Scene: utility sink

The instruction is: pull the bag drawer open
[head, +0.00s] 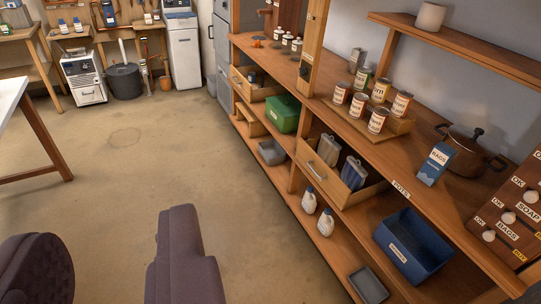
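The wooden drawer with a pale handle (317,171) sits in the middle bay under the counter, at the centre right of the head view. Two bag-like pouches, one grey (328,149) and one blue striped (353,173), stand in it. Its inside shows over the front; I cannot tell how far it stands out. No drawer label is readable. Two dark purple shapes, a rounded one (35,270) and a long block (185,260), rise at the bottom edge, well away from the drawer.
White bottles (326,222) and a grey tray (369,284) lie on the low shelf, near a blue bin (412,245). Cans (378,120) and a blue box (433,165) stand on the counter. The floor (130,150) before the shelves is clear.

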